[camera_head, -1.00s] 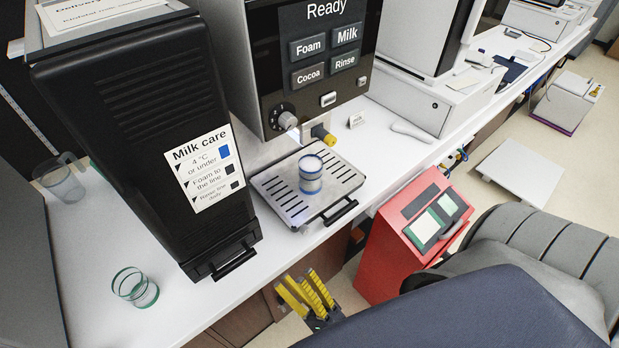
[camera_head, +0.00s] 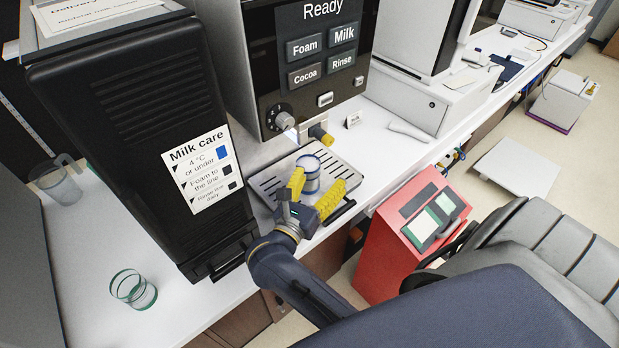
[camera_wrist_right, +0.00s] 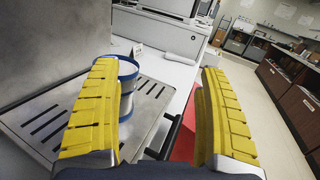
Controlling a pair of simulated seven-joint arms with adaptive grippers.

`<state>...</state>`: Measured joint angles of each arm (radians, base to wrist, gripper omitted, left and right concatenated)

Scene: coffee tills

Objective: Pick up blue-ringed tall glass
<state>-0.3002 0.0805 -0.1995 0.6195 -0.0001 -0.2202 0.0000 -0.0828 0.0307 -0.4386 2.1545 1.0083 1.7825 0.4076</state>
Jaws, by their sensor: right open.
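The blue-ringed tall glass (camera_head: 307,172) stands upright on the slotted metal drip tray (camera_head: 264,183) under the coffee machine. My right gripper (camera_head: 318,188) is open at the tray's front, its yellow fingers at the near side of the glass. In the head view the fingers hide part of its lower body. In the right wrist view the glass (camera_wrist_right: 127,84) shows just beyond and beside the left finger, which partly covers it. The gap between the fingers (camera_wrist_right: 160,110) is empty there. My left gripper is not in view.
The black milk fridge (camera_head: 140,120) stands left of the tray. A green-ringed glass (camera_head: 134,290) is on the counter at front left, and a clear jug (camera_head: 60,184) is behind. The machine's spout (camera_head: 318,133) overhangs the tray's back. A red box (camera_head: 400,245) stands below the counter's front.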

